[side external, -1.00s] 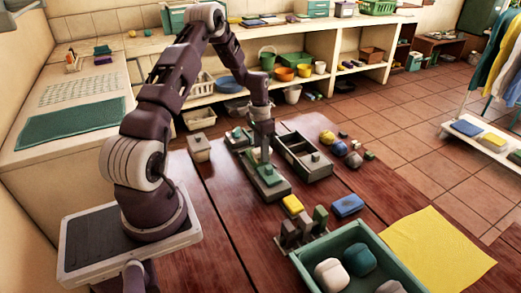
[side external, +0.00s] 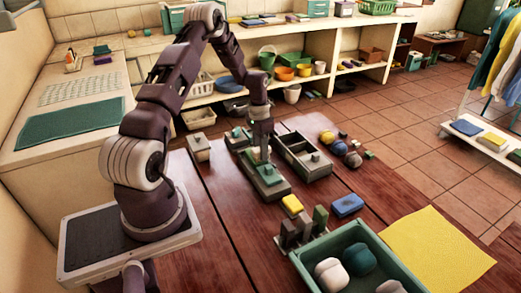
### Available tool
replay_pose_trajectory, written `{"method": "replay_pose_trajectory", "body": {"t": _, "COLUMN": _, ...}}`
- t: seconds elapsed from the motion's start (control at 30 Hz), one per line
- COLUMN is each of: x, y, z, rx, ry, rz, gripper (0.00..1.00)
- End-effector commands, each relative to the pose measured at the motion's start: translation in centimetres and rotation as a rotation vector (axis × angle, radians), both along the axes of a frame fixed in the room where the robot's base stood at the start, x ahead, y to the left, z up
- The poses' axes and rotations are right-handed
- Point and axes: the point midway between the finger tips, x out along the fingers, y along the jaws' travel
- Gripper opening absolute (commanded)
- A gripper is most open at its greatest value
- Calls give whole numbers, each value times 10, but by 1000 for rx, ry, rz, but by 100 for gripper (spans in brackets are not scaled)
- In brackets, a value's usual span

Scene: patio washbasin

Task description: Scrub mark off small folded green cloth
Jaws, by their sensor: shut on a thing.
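A small green folded piece (side external: 271,173), which looks like the green cloth, lies on a long grey block or tray (side external: 274,190) on the wooden table. My gripper (side external: 263,158) points down at the far end of this piece, very close to or touching it. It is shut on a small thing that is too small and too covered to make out. No mark on the cloth can be made out from here.
A divided dark box (side external: 318,172) stands just right of my gripper. A lidded pale container (side external: 199,148) is to the left. In front are a yellow block (side external: 292,204), a blue block (side external: 347,205), a green bin (side external: 403,262) and a yellow cloth (side external: 438,250).

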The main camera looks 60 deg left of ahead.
Motion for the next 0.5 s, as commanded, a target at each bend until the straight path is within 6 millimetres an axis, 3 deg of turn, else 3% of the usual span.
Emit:
{"method": "replay_pose_trajectory", "body": {"t": 0.27, "x": -1, "y": 23, "z": 1, "rx": 1, "ry": 0, "rz": 2, "gripper": 0}}
{"method": "replay_pose_trajectory", "body": {"t": 0.5, "x": 0, "y": 13, "z": 1, "rx": 1, "ry": 1, "rz": -1, "gripper": 0}}
